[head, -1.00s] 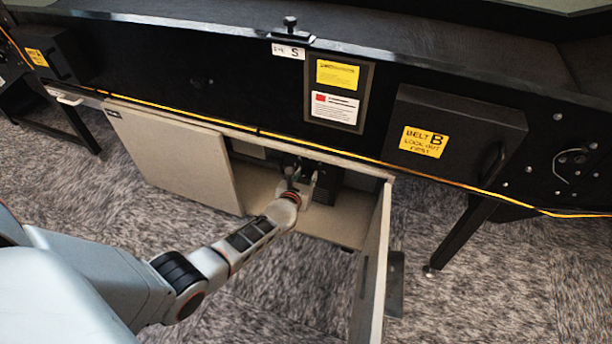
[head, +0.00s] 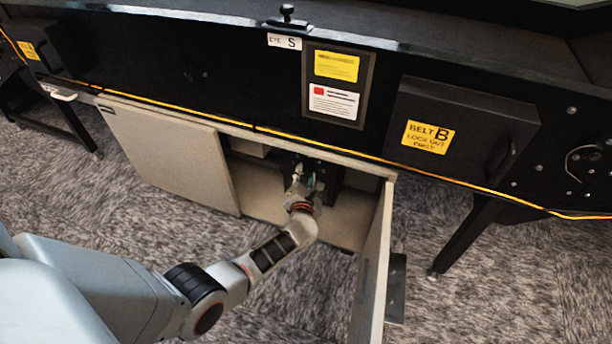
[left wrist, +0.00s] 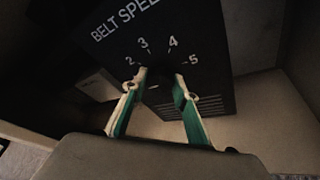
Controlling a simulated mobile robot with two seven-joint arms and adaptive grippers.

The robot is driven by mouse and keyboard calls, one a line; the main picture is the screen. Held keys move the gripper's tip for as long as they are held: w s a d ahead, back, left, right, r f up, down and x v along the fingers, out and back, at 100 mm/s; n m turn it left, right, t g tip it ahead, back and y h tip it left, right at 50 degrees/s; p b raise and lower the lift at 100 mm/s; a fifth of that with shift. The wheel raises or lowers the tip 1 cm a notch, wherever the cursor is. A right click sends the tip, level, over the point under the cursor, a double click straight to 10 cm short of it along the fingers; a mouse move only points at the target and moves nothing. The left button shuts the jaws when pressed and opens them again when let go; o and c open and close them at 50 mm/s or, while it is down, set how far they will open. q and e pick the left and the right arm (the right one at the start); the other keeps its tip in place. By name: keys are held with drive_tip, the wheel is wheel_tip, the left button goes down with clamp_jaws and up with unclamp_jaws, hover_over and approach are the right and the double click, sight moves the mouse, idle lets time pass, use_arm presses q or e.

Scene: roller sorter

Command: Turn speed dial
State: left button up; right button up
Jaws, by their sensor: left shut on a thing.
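The speed dial's black box (left wrist: 205,45) shows in the left wrist view, with the printed words "BELT SPEE…" cut off at the frame edge and numbers 2 to 5 in an arc. The dial knob (left wrist: 158,82) is dark and sits below the numbers, partly hidden between my fingers; its pointer setting cannot be read. My left gripper (left wrist: 162,86) is shut on the knob, one finger at each side. In the head view my left gripper (head: 303,180) reaches into the open cabinet, in front of the dark box. My right gripper is not in view.
The cabinet's left door (head: 175,155) is closed. Its right door (head: 372,265) stands open toward me, to the right of my arm. The black conveyor side panel (head: 240,85) with a yellow edge strip overhangs the cabinet. A Belt B lockout box (head: 465,125) is at right.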

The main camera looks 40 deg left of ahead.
use_arm(q)
drive_tip(key=shift+f+m+y, duration=0.1)
drive_tip(key=shift+m+y, duration=0.2)
drive_tip(key=shift+m, duration=0.1)
drive_tip(key=o, duration=1.1)
